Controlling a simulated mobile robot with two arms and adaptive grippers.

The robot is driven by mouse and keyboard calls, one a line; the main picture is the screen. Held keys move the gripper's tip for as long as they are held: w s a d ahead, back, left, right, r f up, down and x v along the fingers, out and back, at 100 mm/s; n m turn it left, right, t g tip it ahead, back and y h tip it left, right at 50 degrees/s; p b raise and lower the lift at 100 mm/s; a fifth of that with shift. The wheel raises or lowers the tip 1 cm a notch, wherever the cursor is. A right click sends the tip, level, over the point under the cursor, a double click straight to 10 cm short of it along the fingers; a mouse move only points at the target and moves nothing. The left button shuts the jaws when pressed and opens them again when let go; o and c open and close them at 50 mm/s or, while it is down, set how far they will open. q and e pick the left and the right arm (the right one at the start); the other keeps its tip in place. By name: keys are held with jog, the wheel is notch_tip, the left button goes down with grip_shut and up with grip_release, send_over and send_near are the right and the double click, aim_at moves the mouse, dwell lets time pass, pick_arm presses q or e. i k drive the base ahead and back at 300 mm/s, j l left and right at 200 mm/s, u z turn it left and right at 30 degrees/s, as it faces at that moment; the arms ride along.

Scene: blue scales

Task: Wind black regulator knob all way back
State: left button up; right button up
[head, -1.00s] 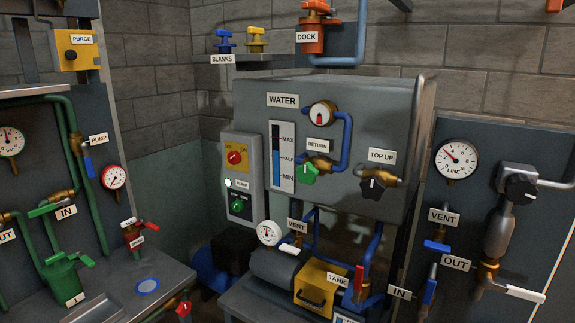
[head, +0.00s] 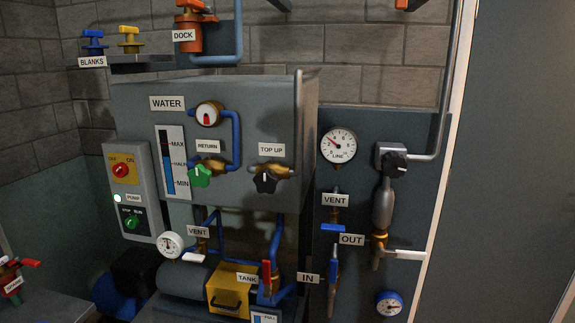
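A black regulator knob (head: 395,163) sits at the top right of the line panel, on a grey regulator body (head: 385,200) with a pipe running up from it. A second black knob (head: 265,182) is on the TOP UP valve of the grey water tank. The LINE gauge (head: 338,145) is left of the regulator, its red needle pointing to the upper left. Neither of my grippers shows in the head view.
A white lever (head: 405,254) sticks out to the right below the regulator, near the OUT label (head: 351,240). Blue levers mark VENT (head: 333,227) and IN. A small blue-rimmed gauge (head: 389,303) is lower down. A plain grey surface (head: 500,180) fills the right side.

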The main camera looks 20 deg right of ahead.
aim_at(394, 165)
jog(key=z, duration=1.2)
jog(key=u, duration=0.45)
jog(key=i+l+u, duration=0.15)
jog(key=u, duration=0.35)
jog(key=l+u, duration=0.35)
jog(key=u, duration=0.15)
jog(key=i+l+u, duration=0.1)
jog(key=l+u, duration=0.2)
jog(key=u, duration=0.2)
jog(key=l+u, duration=0.3)
jog(key=u, duration=0.2)
